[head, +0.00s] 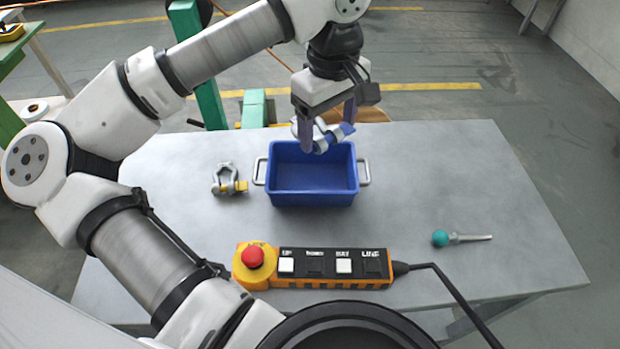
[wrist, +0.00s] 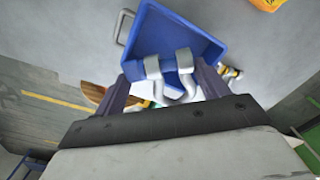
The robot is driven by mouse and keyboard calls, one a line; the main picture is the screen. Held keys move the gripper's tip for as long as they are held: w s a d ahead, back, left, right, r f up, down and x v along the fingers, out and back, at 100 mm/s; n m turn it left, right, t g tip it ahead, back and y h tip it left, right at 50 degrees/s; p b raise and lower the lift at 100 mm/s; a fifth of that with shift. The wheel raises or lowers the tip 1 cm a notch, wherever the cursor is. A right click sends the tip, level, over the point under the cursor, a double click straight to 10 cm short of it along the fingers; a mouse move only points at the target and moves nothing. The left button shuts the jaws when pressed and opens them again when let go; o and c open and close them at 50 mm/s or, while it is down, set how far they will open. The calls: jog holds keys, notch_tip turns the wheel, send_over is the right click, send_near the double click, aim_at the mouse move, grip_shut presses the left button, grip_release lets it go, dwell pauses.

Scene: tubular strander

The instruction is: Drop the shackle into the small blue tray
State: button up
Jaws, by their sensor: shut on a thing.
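The small blue tray (head: 312,198) stands on the grey table, open side up, with a metal handle at each end. It looks empty in the head view. My gripper (head: 328,138) is shut on a grey shackle (head: 321,141) with a blue part at one end. The shackle hangs above the tray's far edge in the head view, apart from the table. In the wrist view, the held shackle (wrist: 153,68) sits between the fingers, with the blue tray (wrist: 180,28) behind its lugs. The gap between shackle and tray is hard to judge.
A second shackle (head: 226,180) with a yellow pin lies left of the tray. An orange control pendant (head: 330,282) with a red button lies at the near edge. A teal-knobbed pin (head: 441,238) lies at right.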

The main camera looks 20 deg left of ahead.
jog(key=shift+f+b, duration=0.4)
jog(key=shift+f, duration=0.7)
jog(key=o, duration=1.4)
jog(key=shift+o, duration=0.2)
jog(key=shift+r, duration=0.1)
notch_tip(320, 180, up, 14)
jog(key=shift+b, duration=0.4)
jog(key=shift+s+f, duration=0.1)
jog(key=shift+f, duration=0.1)
